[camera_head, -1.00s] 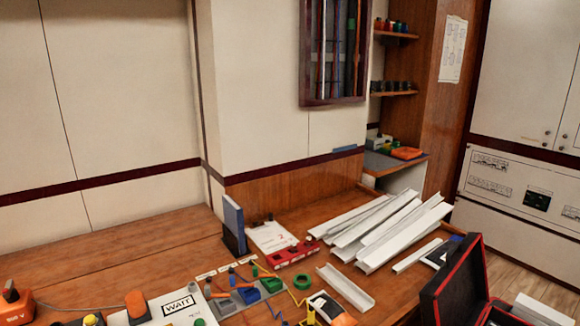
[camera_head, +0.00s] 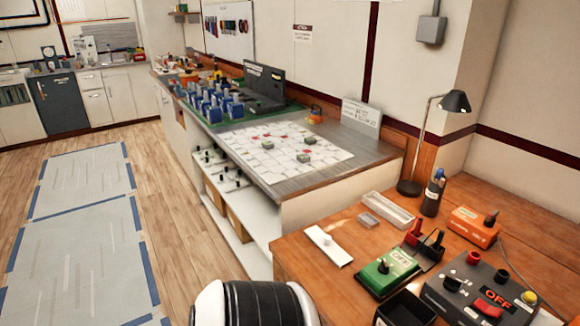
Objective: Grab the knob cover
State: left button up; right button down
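I cannot tell for sure which thing is the knob cover. A flat white plate with a small raised knob (camera_head: 328,246) lies on the near wooden desk, close to its left edge. A green box with a dark knob on top (camera_head: 387,272) sits to its right. A dark grey box with knobs and an OFF label (camera_head: 478,296) is further right, partly cut off by the frame. Neither gripper shows. A white and black part at the bottom edge looks like one of my arm links, left of the desk.
A clear tray (camera_head: 388,211), a pen cup (camera_head: 433,194), an orange box (camera_head: 474,226) and a black lamp (camera_head: 440,125) stand on the wooden desk (camera_head: 300,255). A grey-topped workbench (camera_head: 378,152) adjoins it. Open floor (camera_head: 175,210) lies at left.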

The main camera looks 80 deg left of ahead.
aim_at(330, 248)
jog(key=u, duration=2.15)
